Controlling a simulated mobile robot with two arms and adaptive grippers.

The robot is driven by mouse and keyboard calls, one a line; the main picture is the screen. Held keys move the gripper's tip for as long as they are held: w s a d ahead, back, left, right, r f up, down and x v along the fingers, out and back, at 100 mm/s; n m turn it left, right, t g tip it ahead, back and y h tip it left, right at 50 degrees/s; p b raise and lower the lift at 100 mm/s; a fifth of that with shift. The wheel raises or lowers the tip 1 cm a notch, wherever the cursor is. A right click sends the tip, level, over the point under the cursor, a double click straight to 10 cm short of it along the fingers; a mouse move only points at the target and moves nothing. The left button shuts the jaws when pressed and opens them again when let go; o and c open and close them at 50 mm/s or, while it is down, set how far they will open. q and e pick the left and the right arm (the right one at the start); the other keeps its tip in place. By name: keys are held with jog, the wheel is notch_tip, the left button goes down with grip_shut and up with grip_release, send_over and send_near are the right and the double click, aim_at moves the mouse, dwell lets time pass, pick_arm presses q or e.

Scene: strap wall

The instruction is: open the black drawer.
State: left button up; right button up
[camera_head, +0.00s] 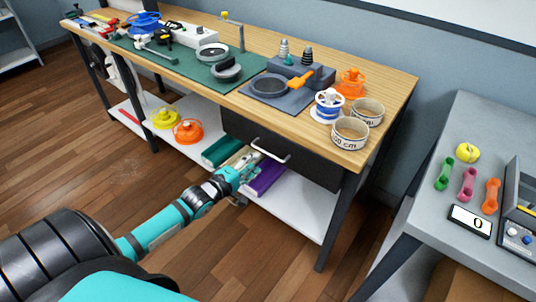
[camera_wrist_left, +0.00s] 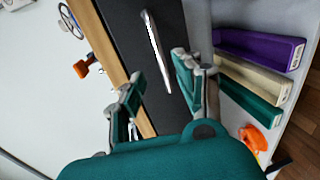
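The black drawer (camera_head: 312,167) is under the right part of the wooden workbench, and its front looks flush with the bench frame. A light metal bar handle (camera_head: 269,150) runs across its front. My left gripper (camera_head: 246,166) is in front of the drawer, near the left end of the handle. In the left wrist view the drawer front (camera_wrist_left: 128,40) fills the upper middle, and the handle (camera_wrist_left: 155,48) lies ahead of the fingers. The two fingers of my left gripper (camera_wrist_left: 158,95) are spread apart with nothing between them. My right gripper does not show.
Teal, cream and purple boxes (camera_head: 265,178) stand on the lower shelf below the drawer. A grey table (camera_head: 490,125) stands at right. Wooden floor lies open in front.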

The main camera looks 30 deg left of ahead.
aim_at(268, 153)
pick_arm(q)
jog(key=x, duration=0.8)
jog(key=shift+w+f+b, duration=0.1)
jog(key=shift+w+b, duration=0.05)
jog(key=shift+b, duration=0.25)
grip_shut()
